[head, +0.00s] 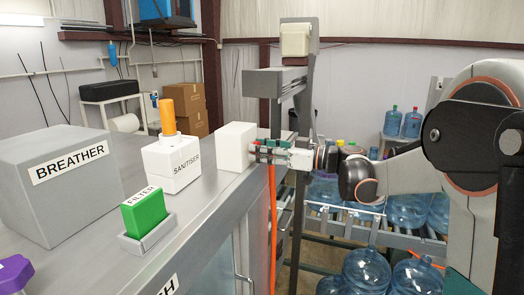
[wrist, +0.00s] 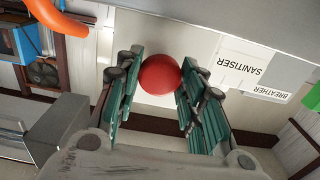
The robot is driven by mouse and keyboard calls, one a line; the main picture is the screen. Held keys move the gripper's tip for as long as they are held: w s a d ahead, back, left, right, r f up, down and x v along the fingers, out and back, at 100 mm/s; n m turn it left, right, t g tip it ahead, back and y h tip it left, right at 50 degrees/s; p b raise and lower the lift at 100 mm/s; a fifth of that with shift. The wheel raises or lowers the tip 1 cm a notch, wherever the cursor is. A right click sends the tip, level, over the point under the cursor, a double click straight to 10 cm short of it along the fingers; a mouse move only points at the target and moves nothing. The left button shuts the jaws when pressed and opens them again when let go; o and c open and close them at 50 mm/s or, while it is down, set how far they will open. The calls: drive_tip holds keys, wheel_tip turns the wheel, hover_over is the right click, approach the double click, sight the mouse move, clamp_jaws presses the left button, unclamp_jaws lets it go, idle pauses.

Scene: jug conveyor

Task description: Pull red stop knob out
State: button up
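The red stop knob (wrist: 160,75) sits between the two green-padded fingers of my gripper (wrist: 162,80) in the wrist view. Both fingers appear to press on its sides near their tips. In the head view my gripper (head: 265,151) is level at the right face of a white box (head: 235,146). Only a sliver of red shows there between box and fingers. How far the knob stands out from the box cannot be told.
On the grey machine top stand the white SANITISER box (head: 172,163) with an orange cylinder (head: 167,117), a green FILTER block (head: 144,213) and the grey BREATHER box (head: 60,182). A grey post (head: 304,100) rises behind my gripper. Blue jugs (head: 366,270) fill racks at right.

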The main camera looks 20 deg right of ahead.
clamp_jaws()
drive_tip(key=shift+b+v, duration=0.5)
drive_tip(key=shift+v, duration=0.35)
drive_tip(key=o, duration=1.2)
unclamp_jaws()
drive_tip(key=shift+o, duration=0.2)
drive_tip(key=shift+d, duration=0.1)
drive_tip(key=v, duration=1.2)
